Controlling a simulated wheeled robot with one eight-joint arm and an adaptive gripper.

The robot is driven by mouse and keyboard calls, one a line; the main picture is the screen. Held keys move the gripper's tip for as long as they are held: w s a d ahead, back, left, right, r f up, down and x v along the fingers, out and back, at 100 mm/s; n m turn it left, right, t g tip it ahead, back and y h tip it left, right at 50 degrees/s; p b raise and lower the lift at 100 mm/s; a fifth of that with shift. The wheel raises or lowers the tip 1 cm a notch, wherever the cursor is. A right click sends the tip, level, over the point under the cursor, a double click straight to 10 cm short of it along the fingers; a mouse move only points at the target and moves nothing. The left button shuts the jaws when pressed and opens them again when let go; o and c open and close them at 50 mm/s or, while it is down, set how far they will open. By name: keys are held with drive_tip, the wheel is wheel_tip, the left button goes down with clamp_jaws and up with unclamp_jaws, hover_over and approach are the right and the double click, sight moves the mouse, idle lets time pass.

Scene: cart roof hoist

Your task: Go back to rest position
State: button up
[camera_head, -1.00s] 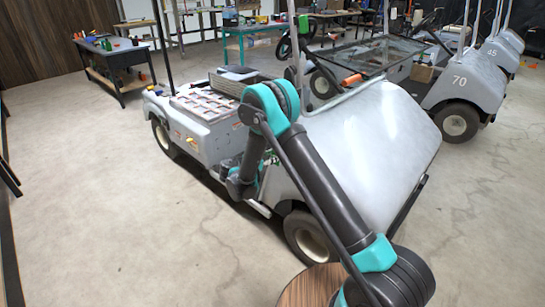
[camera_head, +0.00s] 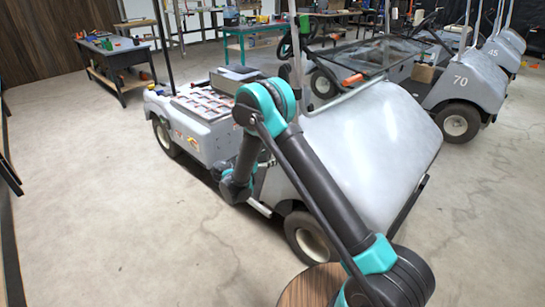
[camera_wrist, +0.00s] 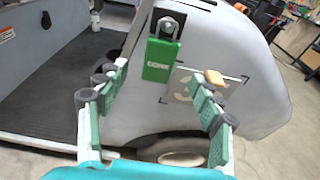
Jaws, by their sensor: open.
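The wrist view shows my gripper (camera_wrist: 166,74) with its two green-padded fingers spread apart. A green block with white lettering (camera_wrist: 158,60) hangs from a metal fitting and appears between the fingertips in the picture. I cannot tell how far ahead of them it is, and no finger visibly touches it. Behind it is the grey body panel of a cart (camera_wrist: 225,45), with a wheel (camera_wrist: 182,158) below. In the head view, the grey cart (camera_head: 372,135) stands beside my bent arm. My wrist end hangs low along the cart's near side; the fingers are not clear there.
Other carts, one marked 70 (camera_head: 466,82), stand at the back right. A dark workbench (camera_head: 115,55) is at the back left, and a teal table (camera_head: 243,32) stands behind. The concrete floor (camera_head: 100,190) on the left is clear.

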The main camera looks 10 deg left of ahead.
drive_tip(key=v, duration=0.8)
drive_tip(key=s+d+r+m+g+y, duration=0.15)
drive_tip(key=d+m, duration=0.25)
drive_tip(key=d, duration=0.5)
drive_tip(key=s+d+r+m+g+y, duration=0.1)
drive_tip(key=s+d+r+m+g, duration=0.2)
drive_tip(key=d, duration=0.6)
drive_tip(key=s+d+r+m+g+y, duration=0.1)
drive_tip(key=d+r+m+g, duration=0.1)
drive_tip(key=d+m, duration=0.45)
drive_tip(key=s+d+m+y, duration=0.2)
drive_tip(key=s+m, duration=0.3)
drive_tip(key=s, duration=0.3)
drive_tip(key=s+d+f+m+g+y, duration=0.1)
drive_tip(key=s+d+m+y, duration=0.1)
drive_tip(key=s+d+m, duration=0.3)
drive_tip(key=s+d+f+m+y, duration=0.1)
drive_tip(key=s+d+m, duration=0.3)
drive_tip(key=s, duration=0.7)
drive_tip(key=shift+s+m+y, duration=0.2)
drive_tip(key=shift+m+y, duration=0.25)
drive_tip(key=shift+y, duration=0.1)
drive_tip(key=shift+g, duration=0.25)
